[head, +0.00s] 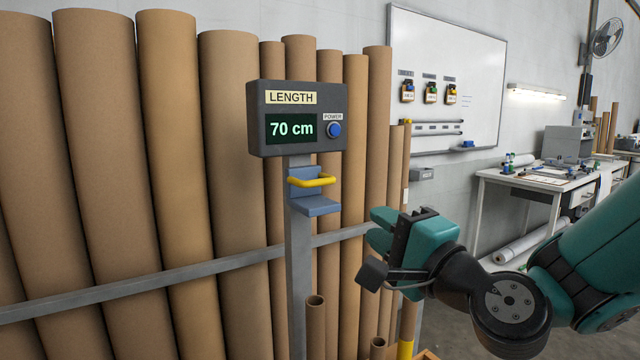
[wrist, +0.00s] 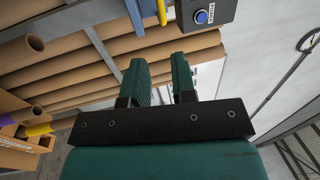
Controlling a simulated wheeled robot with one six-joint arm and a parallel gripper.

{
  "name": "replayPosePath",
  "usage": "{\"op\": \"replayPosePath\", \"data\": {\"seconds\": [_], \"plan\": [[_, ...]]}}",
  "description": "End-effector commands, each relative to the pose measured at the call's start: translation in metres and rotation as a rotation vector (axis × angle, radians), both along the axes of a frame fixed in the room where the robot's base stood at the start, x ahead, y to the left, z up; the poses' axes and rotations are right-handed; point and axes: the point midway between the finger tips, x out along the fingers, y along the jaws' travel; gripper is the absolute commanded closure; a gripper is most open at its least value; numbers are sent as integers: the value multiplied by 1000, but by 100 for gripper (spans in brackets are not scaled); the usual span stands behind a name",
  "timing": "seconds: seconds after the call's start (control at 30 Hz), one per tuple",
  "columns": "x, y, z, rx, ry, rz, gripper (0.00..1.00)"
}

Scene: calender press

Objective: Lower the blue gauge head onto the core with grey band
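The blue gauge head (head: 314,206) with a yellow handle (head: 312,181) sits on a grey upright post below the LENGTH display (head: 298,118), which reads 70 cm. In the wrist view the blue head (wrist: 131,28) and yellow handle (wrist: 162,12) show at the top, beyond my fingertips. My gripper (head: 378,229) is to the right of and a little below the gauge head, apart from it. Its two fingers (wrist: 161,77) are spread with nothing between them. A short brown core (head: 316,325) stands below the head. I cannot make out a grey band on any core.
Tall brown tubes (head: 172,150) lean behind the post against a grey rail (head: 150,280). A yellow-banded core (head: 406,349) is at bottom centre. A blue power button (head: 334,129) is on the display. A whiteboard (head: 450,60) and workbench (head: 530,182) are at right.

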Motion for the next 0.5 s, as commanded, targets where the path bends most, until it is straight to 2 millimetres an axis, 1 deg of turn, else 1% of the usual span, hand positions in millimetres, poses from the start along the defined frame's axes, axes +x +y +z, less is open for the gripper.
{"op": "replayPosePath", "data": {"seconds": [0.17, 0.5], "plan": [[18, 12, 11, 4, 1, 0, 75], [66, 45, 23, -1, 1, 0, 75]]}}
